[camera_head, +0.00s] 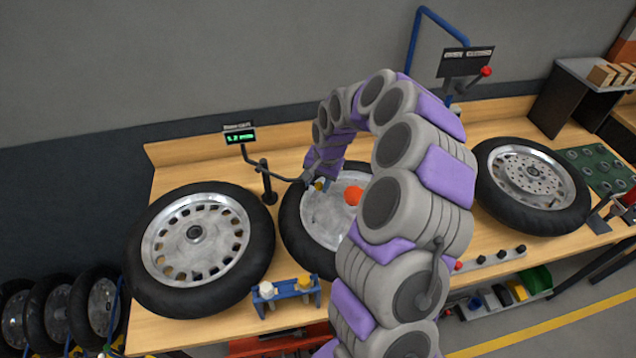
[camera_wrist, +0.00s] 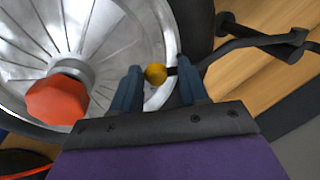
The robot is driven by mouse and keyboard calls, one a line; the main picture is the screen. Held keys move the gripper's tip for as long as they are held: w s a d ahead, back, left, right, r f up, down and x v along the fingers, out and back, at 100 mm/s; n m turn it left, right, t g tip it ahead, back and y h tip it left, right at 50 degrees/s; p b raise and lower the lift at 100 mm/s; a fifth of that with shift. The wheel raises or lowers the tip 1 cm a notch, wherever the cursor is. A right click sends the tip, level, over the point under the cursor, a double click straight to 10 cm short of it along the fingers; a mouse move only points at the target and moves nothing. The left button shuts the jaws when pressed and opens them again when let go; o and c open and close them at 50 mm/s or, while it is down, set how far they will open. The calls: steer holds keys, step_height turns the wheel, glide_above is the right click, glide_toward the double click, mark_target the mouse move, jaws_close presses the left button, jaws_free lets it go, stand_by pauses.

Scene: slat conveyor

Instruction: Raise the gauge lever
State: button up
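The gauge has a small display with green digits (camera_head: 239,137) and a black stand (camera_head: 268,186) at the back of the bench. Its black lever (camera_head: 290,178) reaches right toward the middle wheel; the lever also shows in the wrist view (camera_wrist: 235,46). A yellow ball knob (camera_wrist: 155,74) is at its end, over the wheel rim. My gripper (camera_wrist: 160,67) is open, with one dark finger on each side of the knob. The knob looks close to the left finger; I cannot tell whether they touch. In the head view my arm hides part of the wheel.
The middle wheel (camera_head: 292,222) has a red-orange hub knob (camera_wrist: 57,99) left of my gripper. Other wheels lie at left (camera_head: 262,240) and right (camera_head: 498,205). A blue rack (camera_head: 286,292) stands at the bench's front. A blue pipe frame (camera_head: 440,17) rises behind.

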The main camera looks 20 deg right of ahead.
steer(key=shift+s+d+f, duration=0.25)
steer(key=shift+f, duration=0.15)
steer(key=shift+w+d+f, duration=0.3)
steer(key=shift+w+d, duration=0.05)
steer(key=shift+w, duration=0.2)
steer(key=shift+c, duration=0.6)
steer(key=shift+s+a+r, duration=0.15)
steer(key=shift+a, duration=0.1)
steer(key=c, duration=0.5)
jaws_close()
